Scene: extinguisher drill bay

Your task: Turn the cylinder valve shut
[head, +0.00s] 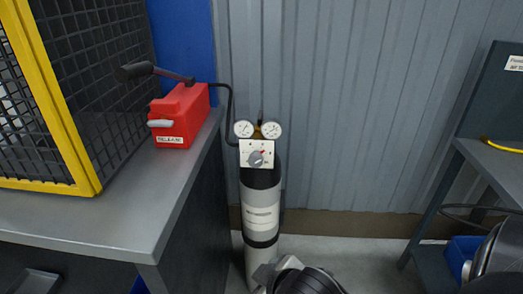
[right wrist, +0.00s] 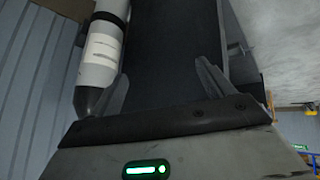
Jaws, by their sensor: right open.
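The grey gas cylinder (head: 262,215) stands upright on the floor in the middle of the head view, with a black shoulder, a white label and a dark band. At its top, a white plate (head: 246,150) carries the grey valve knob (head: 256,158) with a small red mark. Two round gauges (head: 257,130) sit above it. In the right wrist view, my right gripper (right wrist: 161,70) is open and empty, its fingers wide apart. The cylinder (right wrist: 101,50) shows there beyond the left finger, apart from the jaws as far as I can tell. My left gripper is not seen.
A grey workbench (head: 130,215) stands left of the cylinder, holding a red box (head: 180,115) with a black lever and hose, and a yellow-framed mesh cage (head: 85,95). A corrugated wall (head: 350,100) is behind. A shelf (head: 495,165) stands right.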

